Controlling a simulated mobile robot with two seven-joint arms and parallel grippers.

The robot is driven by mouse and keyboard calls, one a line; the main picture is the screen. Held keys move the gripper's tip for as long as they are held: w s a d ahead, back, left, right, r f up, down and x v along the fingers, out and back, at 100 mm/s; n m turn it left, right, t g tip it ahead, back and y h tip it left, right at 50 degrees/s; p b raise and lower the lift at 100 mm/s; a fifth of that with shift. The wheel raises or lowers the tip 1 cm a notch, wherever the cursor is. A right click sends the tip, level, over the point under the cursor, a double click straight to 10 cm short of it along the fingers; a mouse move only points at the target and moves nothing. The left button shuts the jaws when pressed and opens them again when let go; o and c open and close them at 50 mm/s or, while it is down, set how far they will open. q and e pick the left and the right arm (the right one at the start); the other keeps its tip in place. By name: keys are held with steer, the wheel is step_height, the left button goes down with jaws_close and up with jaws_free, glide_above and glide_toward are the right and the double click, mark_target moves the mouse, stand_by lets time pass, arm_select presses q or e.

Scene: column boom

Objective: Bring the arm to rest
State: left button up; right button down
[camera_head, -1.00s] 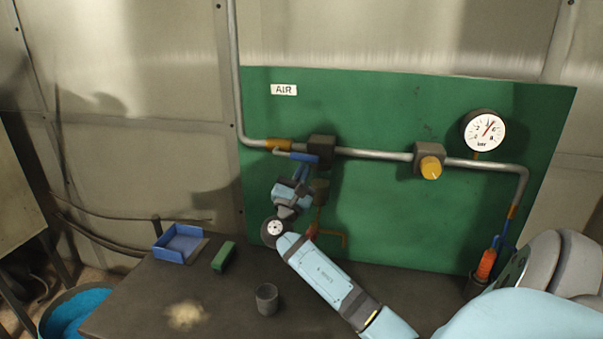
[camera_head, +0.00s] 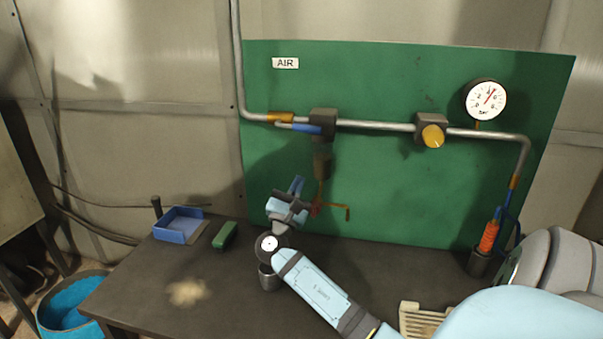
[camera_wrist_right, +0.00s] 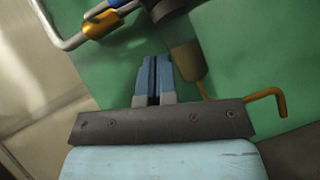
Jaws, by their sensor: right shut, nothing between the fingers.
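My right gripper (camera_head: 297,184) is in front of the green panel, below the blue valve lever (camera_head: 304,129) on the air pipe. Its blue fingers are together with nothing between them, and they point up in the right wrist view (camera_wrist_right: 152,78). The fingers stand apart from the lever. The dark filter bowl (camera_head: 322,166) is just right of and above the fingertips. My right arm comes in from the lower right over the table. My left gripper is in neither view.
The copper drain pipe (camera_head: 347,213) is close to the gripper's right. A blue tray (camera_head: 176,234) and green block (camera_head: 225,234) sit left on the dark table (camera_head: 235,310). A cream slatted thing (camera_head: 418,318) is near the front.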

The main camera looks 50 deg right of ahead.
steer(key=v, duration=0.2)
steer(key=shift+s+a+f, duration=0.1)
steer(key=shift+s+a, duration=0.15)
steer(key=shift+a, duration=0.05)
